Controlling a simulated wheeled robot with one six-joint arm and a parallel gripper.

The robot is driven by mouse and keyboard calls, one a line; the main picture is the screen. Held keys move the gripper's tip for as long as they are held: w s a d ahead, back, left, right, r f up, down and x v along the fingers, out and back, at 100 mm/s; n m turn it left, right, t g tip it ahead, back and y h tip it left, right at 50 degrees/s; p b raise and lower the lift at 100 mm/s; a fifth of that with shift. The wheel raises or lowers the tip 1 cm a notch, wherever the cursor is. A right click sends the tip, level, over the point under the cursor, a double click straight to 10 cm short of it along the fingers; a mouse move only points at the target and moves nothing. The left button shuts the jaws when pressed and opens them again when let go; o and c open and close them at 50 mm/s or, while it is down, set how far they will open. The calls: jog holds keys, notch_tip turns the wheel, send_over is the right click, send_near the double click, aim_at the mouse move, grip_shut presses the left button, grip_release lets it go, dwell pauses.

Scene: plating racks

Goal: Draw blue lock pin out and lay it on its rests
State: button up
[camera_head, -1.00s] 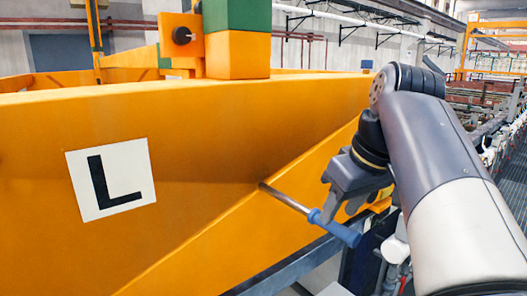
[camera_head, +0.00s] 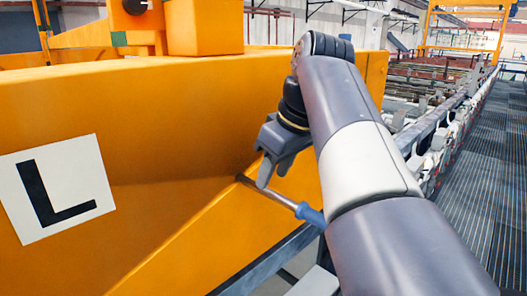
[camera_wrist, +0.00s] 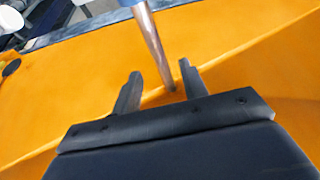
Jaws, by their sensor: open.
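The blue lock pin has a bare metal shaft (camera_head: 268,193) and a blue handle (camera_head: 311,215). Its far end meets the sloping orange beam, and the rest sticks out to the lower right. My gripper (camera_head: 272,172) is open, pointing down beside the shaft near the beam. In the wrist view, the shaft (camera_wrist: 152,42) passes in line with the gap between my two fingertips (camera_wrist: 160,78), closer to the right finger. Contact cannot be told. The handle (camera_wrist: 130,2) is cut off at the top edge. I cannot make out the rests.
A large orange wall (camera_head: 160,120) with a white "L" sign (camera_head: 52,190) fills the left. A grey rail (camera_head: 270,262) runs under the beam. A ribbed dark walkway (camera_head: 485,190) lies free at the right, beside long racks (camera_head: 430,110).

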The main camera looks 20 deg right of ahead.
aim_at(306, 210)
jog(key=shift+x, duration=2.4)
grip_shut()
jog(key=c, duration=0.6)
grip_release()
grip_shut()
jog(key=shift+s, duration=0.15)
jog(key=shift+s+d+b, duration=0.15)
jog(key=shift+s+d, duration=0.4)
jog(key=shift+s, duration=0.85)
jog(key=shift+s+d+b, duration=0.1)
jog(key=shift+s+d, duration=0.4)
jog(key=shift+s, duration=0.95)
jog(key=shift+s+d+b, duration=0.15)
jog(key=shift+s+d, duration=0.4)
jog(key=shift+s, duration=0.85)
